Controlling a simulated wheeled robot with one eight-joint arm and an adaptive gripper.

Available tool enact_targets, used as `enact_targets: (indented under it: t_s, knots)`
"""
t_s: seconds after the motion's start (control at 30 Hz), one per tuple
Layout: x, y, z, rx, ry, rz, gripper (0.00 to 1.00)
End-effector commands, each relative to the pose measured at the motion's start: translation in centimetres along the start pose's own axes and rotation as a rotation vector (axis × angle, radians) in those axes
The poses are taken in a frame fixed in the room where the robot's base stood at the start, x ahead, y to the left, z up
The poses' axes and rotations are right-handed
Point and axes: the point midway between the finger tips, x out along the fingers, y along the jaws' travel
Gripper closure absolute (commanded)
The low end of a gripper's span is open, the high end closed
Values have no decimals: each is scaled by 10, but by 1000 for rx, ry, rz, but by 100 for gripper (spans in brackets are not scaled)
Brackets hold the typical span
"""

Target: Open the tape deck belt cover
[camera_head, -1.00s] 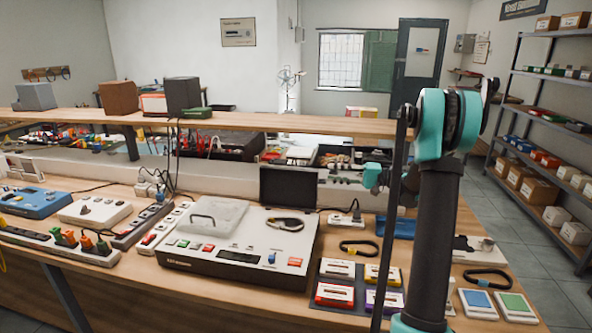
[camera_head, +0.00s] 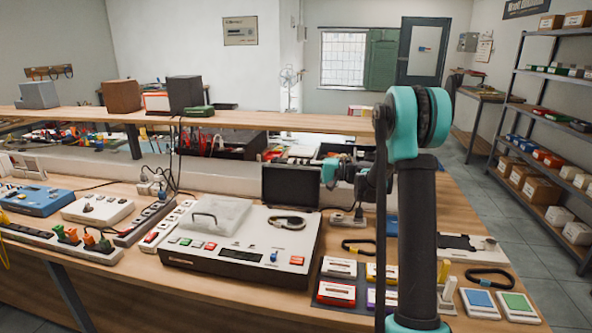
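The tape deck (camera_head: 240,262) is a white-topped, dark-sided unit on the bench, with coloured buttons along its front. A black panel (camera_head: 290,187) stands upright at its back right edge and looks like a raised cover. A dark belt loop (camera_head: 287,223) lies on the top in front of this panel, exposed. A clear cover with a dark handle (camera_head: 220,214) lies flat on the left of the deck. My gripper (camera_head: 374,186) seems to be behind and right of the black panel, apart from the deck; my arm hides much of it, and its fingers are not clear.
Several cassettes (camera_head: 336,292) lie right of the deck, partly behind my arm. Loose belts (camera_head: 490,279) and blue and green tiles (camera_head: 479,303) lie at the right. Power strips (camera_head: 60,244) and small devices crowd the left. A raised shelf (camera_head: 250,119) runs behind.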

Motion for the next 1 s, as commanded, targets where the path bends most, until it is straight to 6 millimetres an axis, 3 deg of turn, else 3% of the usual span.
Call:
enact_targets:
  t_s: [0.23,0.47,0.87,1.0]
  knots:
    - [0,0,0,0,0,0,72]
    - [0,0,0,0,1,0,100]
    - [0,0,0,-2,0,1,100]
    - [0,-5,9,-64,0,1,100]
